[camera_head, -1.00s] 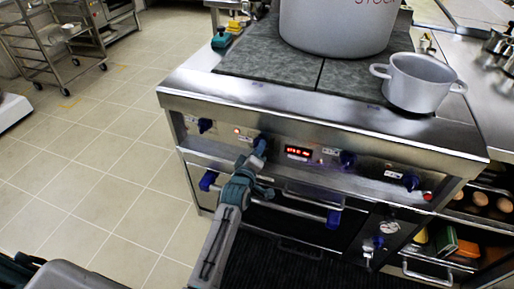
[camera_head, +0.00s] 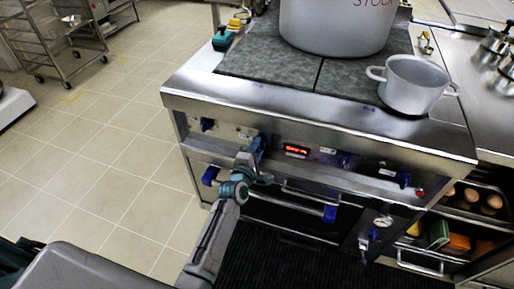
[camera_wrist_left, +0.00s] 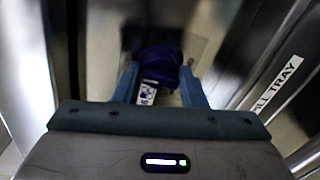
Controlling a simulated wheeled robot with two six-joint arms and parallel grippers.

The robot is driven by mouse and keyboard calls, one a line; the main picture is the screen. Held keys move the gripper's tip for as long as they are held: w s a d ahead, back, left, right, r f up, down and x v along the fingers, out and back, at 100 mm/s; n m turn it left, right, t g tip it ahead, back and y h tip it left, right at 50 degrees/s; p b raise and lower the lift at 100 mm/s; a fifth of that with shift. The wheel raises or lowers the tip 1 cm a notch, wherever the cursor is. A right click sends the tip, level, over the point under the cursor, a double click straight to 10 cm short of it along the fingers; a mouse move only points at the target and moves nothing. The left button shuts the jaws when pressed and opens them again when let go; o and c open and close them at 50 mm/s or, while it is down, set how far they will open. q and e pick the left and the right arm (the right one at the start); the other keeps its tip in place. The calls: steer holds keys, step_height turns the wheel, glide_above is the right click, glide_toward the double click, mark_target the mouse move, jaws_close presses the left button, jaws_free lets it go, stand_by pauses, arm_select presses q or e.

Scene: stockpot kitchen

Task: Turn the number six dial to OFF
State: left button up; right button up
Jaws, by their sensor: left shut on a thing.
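My left gripper (camera_head: 258,146) is at the front panel of the stove, shut on a dark blue dial (camera_wrist_left: 160,64). In the left wrist view the dial sits between the two fingers of the left gripper (camera_wrist_left: 161,84), with a small white label just below it. In the head view my gripper mostly hides this dial. I cannot read a number or an OFF mark. Other blue dials on the panel are at the far left (camera_head: 207,124), right of the red display (camera_head: 296,150), and at the right (camera_head: 403,179). My right gripper is not in view.
Blue-ended oven handles (camera_head: 330,213) stick out below the panel. A large stockpot (camera_head: 335,28) and a smaller grey pot (camera_head: 415,84) stand on the stove top. A wheeled rack (camera_head: 55,45) stands at the back left. The tiled floor left of the stove is clear.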

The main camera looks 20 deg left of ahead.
arm_select(q)
steer(key=shift+r, duration=0.1)
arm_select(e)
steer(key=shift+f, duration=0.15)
arm_select(q)
steer(key=o, duration=1)
steer(key=shift+c, duration=0.2)
steer(key=s, duration=1)
steer(key=shift+s+a+r, duration=0.3)
steer(key=shift+s+a, duration=0.05)
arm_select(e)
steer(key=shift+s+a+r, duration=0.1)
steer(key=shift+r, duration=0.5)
